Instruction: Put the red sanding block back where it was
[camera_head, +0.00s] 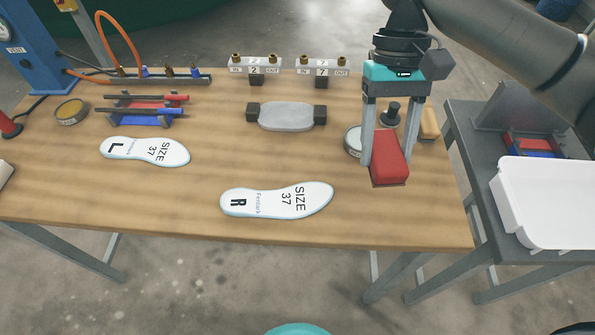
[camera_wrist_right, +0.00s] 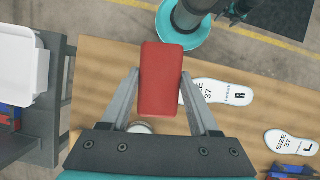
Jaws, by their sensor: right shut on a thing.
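The red sanding block (camera_head: 389,172) is between the fingers of my right gripper (camera_head: 389,156), over the right part of the wooden workbench (camera_head: 420,220). The right wrist view shows the block (camera_wrist_right: 161,80) with a finger of the gripper (camera_wrist_right: 160,76) against each long side. The gripper points down, shut on the block. I cannot tell exactly how far the block is above the bench. My left gripper is not in view.
Behind the block are a round tin (camera_head: 353,141), partly hidden, a dark knob-like piece (camera_head: 390,113) and a tan block (camera_head: 429,124). Insoles marked R (camera_head: 277,200) and L (camera_head: 145,151) lie to the left. A white bin (camera_head: 545,205) stands on the grey side table (camera_head: 480,150).

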